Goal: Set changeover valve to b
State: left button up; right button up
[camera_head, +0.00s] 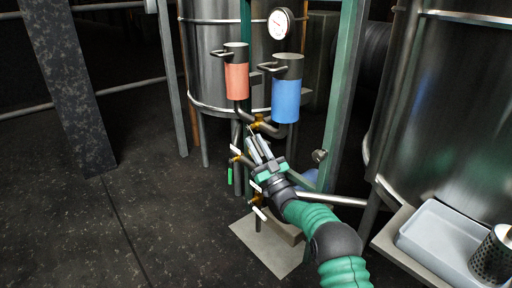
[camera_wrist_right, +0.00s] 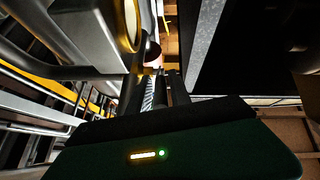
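The changeover valve is probably the brass fitting (camera_head: 259,121) on the pipe under the red canister (camera_head: 237,82) and the blue canister (camera_head: 286,100). Its lever and any a or b marking are too small to make out. My right gripper (camera_head: 257,145) reaches up from the lower right, its fingertips just below this fitting in the head view. Its two fingers look apart, with a gap between them also in the right wrist view (camera_wrist_right: 155,88). I see nothing held, and cannot tell whether the tips touch the pipework. My left gripper is not in view.
Smaller valves with white handles (camera_head: 235,150) sit on the pipes below. A green upright post (camera_head: 340,100) stands right of the blue canister. A round gauge (camera_head: 280,23) is above. Steel tanks (camera_head: 450,100) stand behind and right. A grey tray (camera_head: 440,235) is lower right.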

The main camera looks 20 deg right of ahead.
aim_at(256, 143)
jog(key=r+p, duration=0.2)
jog(key=p, duration=0.1)
jog(key=r+p, duration=0.1)
jog(key=r, duration=0.1)
jog(key=shift+s+a, duration=0.1)
jog(key=shift+s, duration=0.2)
jog(key=s+a+p, duration=0.2)
jog(key=s+p, duration=0.1)
jog(key=s, duration=0.4)
jog(key=s+a+p, duration=0.3)
jog(key=s+p, duration=0.1)
jog(key=s, duration=0.3)
jog(key=shift+s+r, duration=0.3)
jog(key=shift+r, duration=0.1)
jog(key=shift+d+f, duration=0.1)
jog(key=shift+c, duration=0.8)
jog(key=shift+g, duration=0.6)
jog(key=d+f+p, duration=0.1)
jog(key=d+f, duration=0.2)
jog(key=shift+s+d, duration=0.15)
grip_shut()
jog(key=s+d+f+n+g+p, duration=0.1)
jog(key=d+f+g, duration=0.1)
jog(key=d, duration=0.4)
jog(key=w+a+b, duration=0.3)
jog(key=w+b, duration=0.4)
jog(key=w, duration=0.4)
